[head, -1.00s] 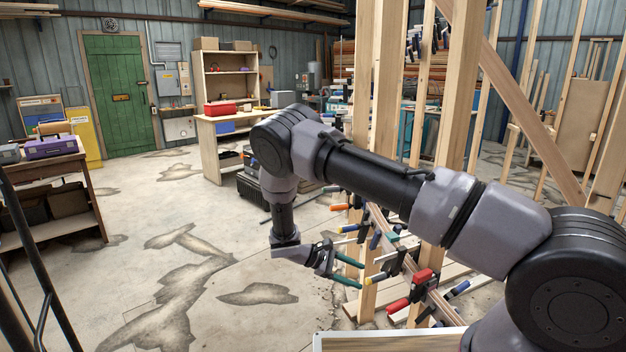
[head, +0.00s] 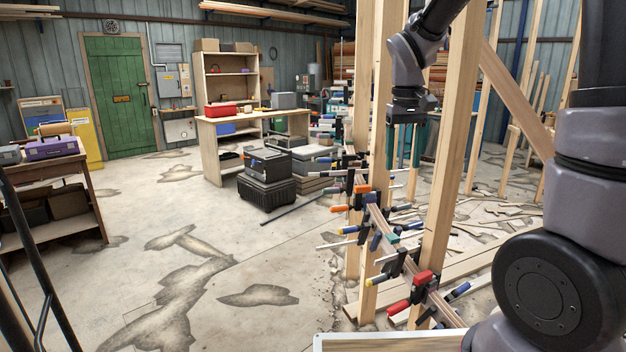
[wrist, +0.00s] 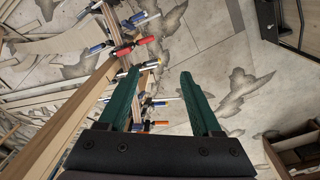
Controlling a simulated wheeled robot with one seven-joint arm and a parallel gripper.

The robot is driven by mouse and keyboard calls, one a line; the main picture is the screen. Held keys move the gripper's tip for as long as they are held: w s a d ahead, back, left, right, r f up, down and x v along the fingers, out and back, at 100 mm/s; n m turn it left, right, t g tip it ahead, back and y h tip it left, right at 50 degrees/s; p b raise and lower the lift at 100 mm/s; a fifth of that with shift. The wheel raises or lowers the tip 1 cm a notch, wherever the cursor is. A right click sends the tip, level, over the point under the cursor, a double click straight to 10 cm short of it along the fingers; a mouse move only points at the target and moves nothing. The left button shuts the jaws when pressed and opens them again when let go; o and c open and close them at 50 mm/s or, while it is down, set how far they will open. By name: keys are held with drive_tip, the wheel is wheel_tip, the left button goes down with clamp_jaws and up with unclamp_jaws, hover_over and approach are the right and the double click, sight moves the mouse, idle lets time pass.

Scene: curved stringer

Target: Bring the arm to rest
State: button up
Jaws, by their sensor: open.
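My gripper (head: 404,146) is raised at the upper right of the head view, pointing down among the upright wooden posts. The curved stringer (head: 408,266), a bent strip of wood, is lined with several clamps with red, orange and blue handles. It also shows below my gripper in the wrist view, left of and behind the left finger.
A diagonal brace (head: 516,100) crosses the frame at right. Black toolboxes (head: 266,180) stand by a workbench (head: 208,150). A side table (head: 62,180) with a purple case is at left. The concrete floor at centre left is open.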

drive_tip(key=s+d+r+m+t+y, duration=0.1)
drive_tip(key=s+d+r+m+t, duration=0.1)
drive_tip(key=s+r, duration=0.3)
drive_tip(key=s+d+r+m+t+y, duration=0.1)
drive_tip(key=s+d+r+m+t, duration=0.1)
drive_tip(key=s+r, duration=0.4)
drive_tip(key=s+m+t, duration=0.1)
drive_tip(key=s+t, duration=0.1)
drive_tip(key=s, duration=0.2)
drive_tip(key=shift+r+t, duration=0.25)
drive_tip(key=shift+t, duration=0.05)
drive_tip(key=shift+w+d, duration=0.1)
